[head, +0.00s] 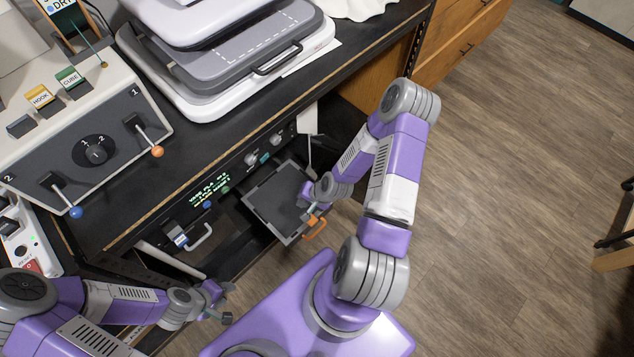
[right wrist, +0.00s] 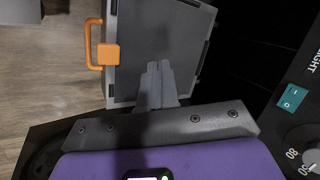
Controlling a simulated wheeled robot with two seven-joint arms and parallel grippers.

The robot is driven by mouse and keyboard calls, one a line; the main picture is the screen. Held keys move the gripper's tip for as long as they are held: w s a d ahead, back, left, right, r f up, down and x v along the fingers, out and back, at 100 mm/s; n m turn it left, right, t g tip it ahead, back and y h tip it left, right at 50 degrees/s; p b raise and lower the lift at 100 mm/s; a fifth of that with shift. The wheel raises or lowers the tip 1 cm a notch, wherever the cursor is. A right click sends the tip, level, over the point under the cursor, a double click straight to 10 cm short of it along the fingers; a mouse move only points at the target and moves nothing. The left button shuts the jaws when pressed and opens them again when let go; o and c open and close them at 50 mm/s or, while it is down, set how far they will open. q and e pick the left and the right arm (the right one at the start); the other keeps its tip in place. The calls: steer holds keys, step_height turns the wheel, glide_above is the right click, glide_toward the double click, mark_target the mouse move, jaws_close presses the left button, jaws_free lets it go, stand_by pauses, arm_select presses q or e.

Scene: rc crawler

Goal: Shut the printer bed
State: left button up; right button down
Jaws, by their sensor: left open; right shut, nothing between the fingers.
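The printer bed (head: 272,205) is a dark grey plate in a lighter frame, pulled out from the opening under the black bench. Its orange handle (head: 316,229) is on its outer edge. In the right wrist view the bed (right wrist: 190,45) fills the upper middle, with the orange handle (right wrist: 93,45) at upper left. My right gripper (head: 308,214) is shut and empty over the bed's outer part, beside the handle; its closed fingers (right wrist: 157,70) show against the plate. Whether they touch it I cannot tell. My left gripper (head: 224,302) is open and empty, low at left, apart from the bed.
A front panel (head: 222,182) with a green display and knobs runs under the bench edge, with a light grey handle (head: 200,236) left of the bed. A lever box (head: 90,120) and a closed grey press (head: 225,60) stand on the bench. Open wood floor (head: 510,150) lies right.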

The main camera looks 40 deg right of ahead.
steer(key=s+d+f+m+t+h+b, duration=0.1)
steer(key=d+m, duration=0.2)
steer(key=d, duration=0.4)
steer(key=s+d+f+m+t+h, duration=0.1)
steer(key=d+m+h, duration=0.1)
steer(key=d, duration=0.4)
steer(key=b+x, duration=0.4)
steer(key=x, duration=0.6)
steer(key=shift+f, duration=0.2)
steer(key=shift+w+a+f+b, duration=0.1)
steer(key=shift+w+f+b, duration=0.15)
steer(key=shift+w, duration=0.3)
steer(key=shift+w+f+b, duration=0.15)
steer(key=shift+w+b, duration=0.2)
steer(key=shift+w, duration=0.2)
steer(key=shift+w+f, duration=0.15)
steer(key=shift+w, duration=0.45)
steer(key=shift+w, duration=0.1)
